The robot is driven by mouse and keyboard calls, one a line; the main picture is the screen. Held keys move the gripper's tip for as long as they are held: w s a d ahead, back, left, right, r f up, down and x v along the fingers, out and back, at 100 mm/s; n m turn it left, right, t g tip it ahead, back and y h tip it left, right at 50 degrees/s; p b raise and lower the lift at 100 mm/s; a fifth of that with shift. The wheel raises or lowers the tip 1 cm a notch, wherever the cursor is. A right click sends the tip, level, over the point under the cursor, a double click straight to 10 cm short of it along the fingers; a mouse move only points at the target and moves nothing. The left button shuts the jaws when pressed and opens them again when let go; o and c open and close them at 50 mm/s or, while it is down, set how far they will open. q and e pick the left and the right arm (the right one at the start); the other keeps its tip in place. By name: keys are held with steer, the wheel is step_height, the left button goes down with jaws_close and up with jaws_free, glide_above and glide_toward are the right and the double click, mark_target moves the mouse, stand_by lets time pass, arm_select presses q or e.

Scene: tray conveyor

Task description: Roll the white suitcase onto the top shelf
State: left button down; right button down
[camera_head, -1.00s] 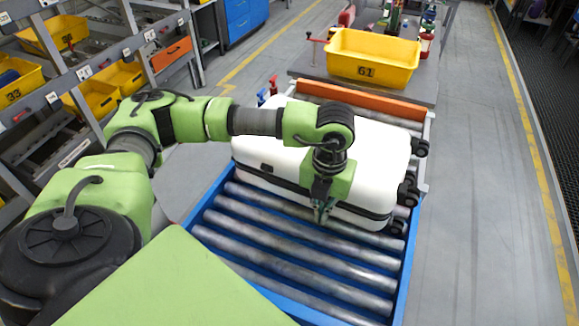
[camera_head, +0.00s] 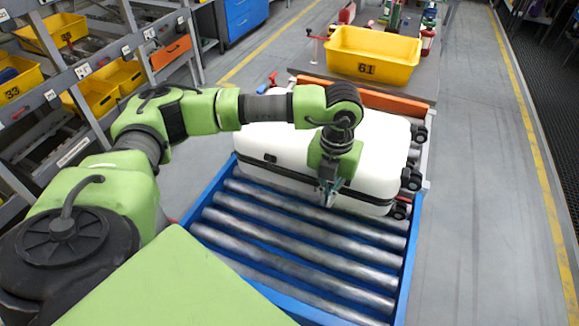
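The white suitcase (camera_head: 383,155) lies flat on its side at the far end of the roller conveyor (camera_head: 290,240), with its black wheels to the right. A dark band runs around its near side. My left gripper (camera_head: 328,198) points down at the suitcase's near side, in front of the band. Its fingers are small and seem close together; I cannot tell whether they are open or shut, or whether they touch the suitcase. My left arm covers part of the suitcase's top. My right gripper is not in view.
Behind the suitcase are an orange bar (camera_head: 385,99) and a grey table with a yellow bin (camera_head: 373,55) marked 61. Shelving with yellow bins (camera_head: 65,30) stands at the left. The near rollers are bare. The floor at the right (camera_head: 480,180) is clear.

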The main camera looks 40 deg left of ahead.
arm_select(q)
steer(key=shift+w+a+b, duration=1.2)
steer(key=shift+w+b, duration=0.3)
steer(key=shift+w, duration=3.05)
steer(key=shift+s+d+r+p, duration=0.15)
steer(key=shift+s+r+p, duration=0.35)
steer(key=shift+r+p, duration=1.4)
steer(key=shift+s+d+r+p, duration=0.1)
steer(key=shift+s+r+p, duration=0.65)
steer(key=shift+r, duration=2.05)
steer(key=shift+s+d+r+p, duration=0.15)
steer(key=shift+s+r+p, duration=0.1)
steer(key=shift+r+p, duration=1.75)
steer(key=shift+r+b, duration=0.35)
steer(key=shift+f, duration=0.1)
